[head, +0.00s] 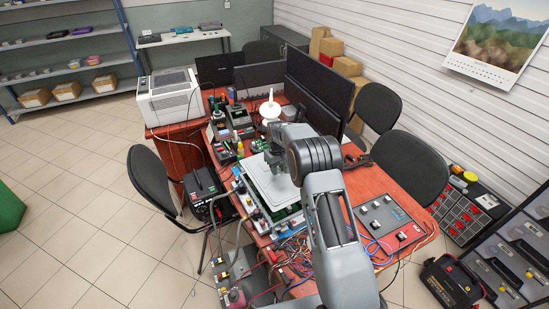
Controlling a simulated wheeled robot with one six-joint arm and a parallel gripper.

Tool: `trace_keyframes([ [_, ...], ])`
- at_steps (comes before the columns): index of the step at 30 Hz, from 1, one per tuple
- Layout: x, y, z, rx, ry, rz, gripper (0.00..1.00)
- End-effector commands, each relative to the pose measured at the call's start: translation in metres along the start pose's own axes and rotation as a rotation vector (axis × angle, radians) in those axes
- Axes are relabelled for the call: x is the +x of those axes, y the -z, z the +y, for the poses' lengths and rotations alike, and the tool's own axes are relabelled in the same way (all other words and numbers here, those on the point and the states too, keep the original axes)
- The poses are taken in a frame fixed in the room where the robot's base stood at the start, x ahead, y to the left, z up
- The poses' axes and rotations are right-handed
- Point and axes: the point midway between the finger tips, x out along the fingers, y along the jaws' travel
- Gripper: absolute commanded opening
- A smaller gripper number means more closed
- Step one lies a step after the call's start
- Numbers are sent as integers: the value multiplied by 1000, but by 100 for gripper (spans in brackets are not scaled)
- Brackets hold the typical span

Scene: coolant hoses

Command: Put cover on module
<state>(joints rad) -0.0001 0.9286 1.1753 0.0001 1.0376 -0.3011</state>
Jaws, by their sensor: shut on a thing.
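The cover (268,187) is a pale, flat panel at the middle of the desk. My gripper (276,167) is above its far part and shut on it. My arm reaches in from the front and hides the cover's right side. The module (291,222) shows as a green board edge and a light frame just under and in front of the cover. I cannot tell whether the cover touches the module or is held slightly above it.
The red desk (372,183) is crowded. Tangled wires (290,262) lie in front, and a grey control panel (388,222) stands right. Monitors (318,85) and small instruments (231,118) are behind. Black chairs (151,180) flank the desk; the tiled floor at left is clear.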

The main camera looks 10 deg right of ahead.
Motion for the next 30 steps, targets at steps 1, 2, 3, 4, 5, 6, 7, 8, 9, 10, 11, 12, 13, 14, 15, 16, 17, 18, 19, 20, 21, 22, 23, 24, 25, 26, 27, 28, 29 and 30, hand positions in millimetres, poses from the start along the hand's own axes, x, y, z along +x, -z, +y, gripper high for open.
trace_keyframes([
  [1,0,0,0,0,0,1,6],
  [2,1,0,0,0,0,1,6],
  [3,2,0,0,0,0,0,6],
  [4,2,0,0,0,0,0,6],
  [5,4,0,0,0,0,0,6],
  [6,5,0,0,0,0,0,6],
  [7,6,0,0,0,0,0,6],
  [8,8,0,0,0,0,0,6],
  [9,10,0,0,0,0,0,6],
  [10,12,0,0,0,0,0,6],
  [11,14,0,0,0,0,-1,6],
  [12,17,0,0,0,0,-1,6],
  [13,19,0,0,0,0,-1,6],
  [14,21,0,0,0,0,-1,6],
  [15,24,0,0,0,0,-1,6],
  [16,26,0,0,0,0,-1,6],
  [17,29,0,0,0,0,0,6],
  [18,32,0,0,0,0,0,6],
  [19,35,0,0,0,0,1,6],
  [20,38,0,0,0,0,1,6],
  [21,40,0,0,0,0,1,6],
  [22,42,0,0,0,0,1,6],
  [23,43,0,0,0,0,1,6],
  [24,44,0,0,0,0,1,6],
  [25,44,0,0,0,0,1,6],
  [26,45,0,0,0,0,1,6],
  [27,45,0,0,0,0,1,6],
  [28,45,0,0,0,0,1,6],
  [29,45,0,0,0,0,1,6],
  [30,45,0,0,0,0,1,6],
])
